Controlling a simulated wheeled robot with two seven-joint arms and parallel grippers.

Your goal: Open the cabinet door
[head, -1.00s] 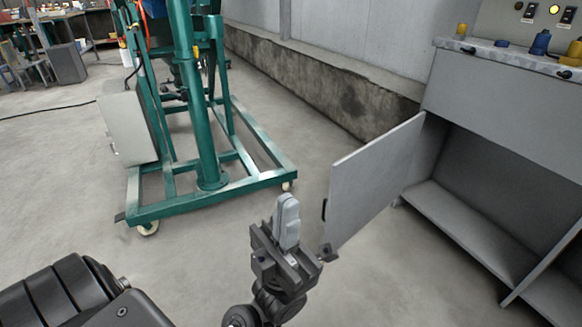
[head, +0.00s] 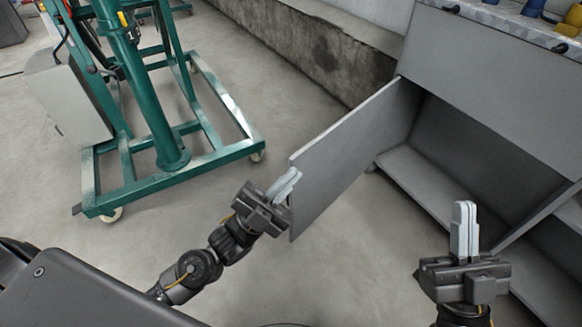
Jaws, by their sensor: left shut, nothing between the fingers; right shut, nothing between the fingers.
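The grey cabinet (head: 490,75) stands at the right in the head view. Its grey door (head: 345,155) is swung wide open on the left side, showing the inside and a low shelf (head: 430,190). My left gripper (head: 287,182) is shut and empty, at the free edge of the door; whether it touches the door cannot be told. It covers the area where the door's handle would show. My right gripper (head: 464,212) is shut and empty, pointing up, in front of the open cabinet.
A green wheeled frame (head: 165,150) with a grey box (head: 65,100) stands at the left. A concrete wall base (head: 320,50) runs behind. Several coloured items, including a blue one (head: 533,8), sit on the cabinet top. Floor between frame and door is clear.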

